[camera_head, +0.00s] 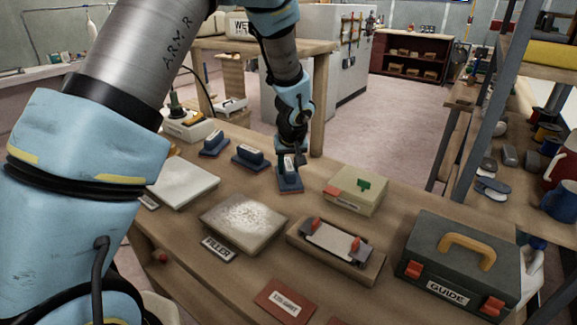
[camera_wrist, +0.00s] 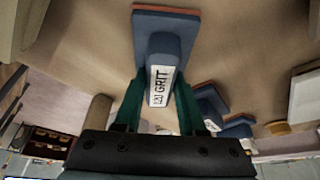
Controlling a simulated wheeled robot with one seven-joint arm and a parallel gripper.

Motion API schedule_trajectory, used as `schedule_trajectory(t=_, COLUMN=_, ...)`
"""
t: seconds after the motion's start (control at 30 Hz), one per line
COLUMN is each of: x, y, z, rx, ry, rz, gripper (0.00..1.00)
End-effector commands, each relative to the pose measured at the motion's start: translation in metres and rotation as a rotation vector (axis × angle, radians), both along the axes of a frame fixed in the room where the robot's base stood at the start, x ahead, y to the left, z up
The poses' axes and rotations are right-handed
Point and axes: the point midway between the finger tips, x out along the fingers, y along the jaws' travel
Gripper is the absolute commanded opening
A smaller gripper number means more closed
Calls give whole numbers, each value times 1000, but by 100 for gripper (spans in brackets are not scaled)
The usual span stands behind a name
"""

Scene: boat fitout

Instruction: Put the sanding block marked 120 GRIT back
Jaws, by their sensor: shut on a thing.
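A sanding block (camera_head: 290,184) with a blue-grey body and a reddish base is at the far edge of the bench in the head view. In the wrist view the block (camera_wrist: 165,50) carries a white label reading GRIT; its number is hard to read. My gripper (camera_head: 289,160) is shut on the block's handle from above, with its green fingers (camera_wrist: 157,105) on either side in the wrist view. I cannot tell whether the base touches the bench.
A powdery board (camera_head: 243,222) by a FILLER label (camera_head: 217,249), a clamp tray (camera_head: 335,247) and a GUIDE toolbox (camera_head: 462,262) are nearer. A small bare strip of bench (camera_head: 283,207) lies in front of the block.

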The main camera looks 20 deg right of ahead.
Motion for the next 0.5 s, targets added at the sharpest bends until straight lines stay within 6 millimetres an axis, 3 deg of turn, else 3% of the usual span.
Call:
schedule_trajectory(t=0.13, x=0, y=0, z=-4, rx=-1, ry=-1, rz=1, gripper=0)
schedule_trajectory(t=0.17, x=0, y=0, z=-4, rx=0, ry=0, rz=1, gripper=41)
schedule_trajectory(t=0.4, x=0, y=0, z=-3, rx=0, ry=0, rz=1, gripper=68)
schedule_trajectory(t=0.5, x=0, y=0, z=-3, rx=0, ry=0, rz=1, gripper=70)
